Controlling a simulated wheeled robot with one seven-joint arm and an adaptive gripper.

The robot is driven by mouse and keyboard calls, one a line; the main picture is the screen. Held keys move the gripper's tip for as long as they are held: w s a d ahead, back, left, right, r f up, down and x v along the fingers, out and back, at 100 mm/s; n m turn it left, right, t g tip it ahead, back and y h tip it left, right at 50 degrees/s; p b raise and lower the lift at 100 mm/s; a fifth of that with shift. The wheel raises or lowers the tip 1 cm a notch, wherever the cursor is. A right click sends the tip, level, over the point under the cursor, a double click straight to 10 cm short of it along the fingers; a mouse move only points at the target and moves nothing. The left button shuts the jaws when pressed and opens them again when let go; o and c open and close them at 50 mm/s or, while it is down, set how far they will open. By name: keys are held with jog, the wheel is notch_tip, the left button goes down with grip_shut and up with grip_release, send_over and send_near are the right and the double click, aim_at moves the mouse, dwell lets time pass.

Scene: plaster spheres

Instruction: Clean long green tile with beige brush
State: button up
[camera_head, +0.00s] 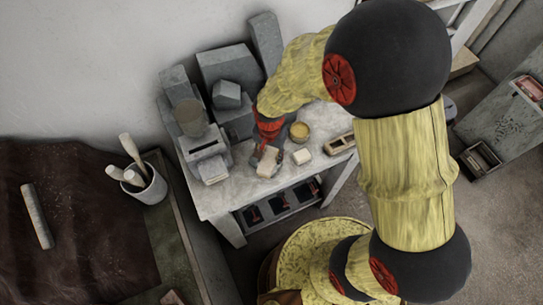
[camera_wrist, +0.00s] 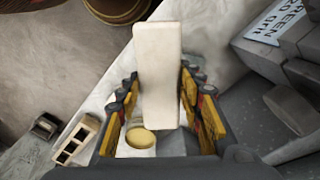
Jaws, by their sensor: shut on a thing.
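My gripper (camera_head: 265,149) has red and dark fingers and is above the front of the grey work table (camera_head: 235,197). It is shut on a pale beige block (camera_head: 267,161), which may be the beige brush; no bristles show. In the wrist view, the block (camera_wrist: 157,75) stands long and upright in the picture between the two yellow-padded fingers (camera_wrist: 158,118). I cannot make out a long green tile in either view.
Grey blocks (camera_head: 228,68) crowd the table's back and left. A white pot (camera_head: 148,186) with tools stands at left.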

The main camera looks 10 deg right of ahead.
jog(key=shift+w+f+b, duration=0.1)
jog(key=shift+f+b, duration=1.85)
jog(key=shift+f, duration=1.1)
jog(key=shift+f, duration=0.3)
jog(key=shift+d, duration=0.1)
jog(key=shift+w+d+b, duration=0.15)
jog(key=shift+w+d, duration=0.1)
jog(key=shift+w, duration=0.25)
jog(key=shift+w+d+b, duration=0.15)
jog(key=shift+w+d, duration=0.1)
jog(key=shift+w, duration=0.2)
jog(key=shift+s+a, duration=0.1)
jog(key=shift+s, duration=0.1)
jog(key=shift+s+a, duration=0.5)
jog(key=shift+s, duration=0.4)
jog(key=shift+s+a, duration=0.5)
jog(key=shift+s, duration=0.35)
jog(key=shift+w+d, duration=0.35)
jog(key=shift+w, duration=0.3)
jog(key=shift+w+d, duration=0.4)
jog(key=shift+w, duration=0.2)
jog(key=shift+w+d, duration=0.35)
jog(key=shift+w, duration=0.3)
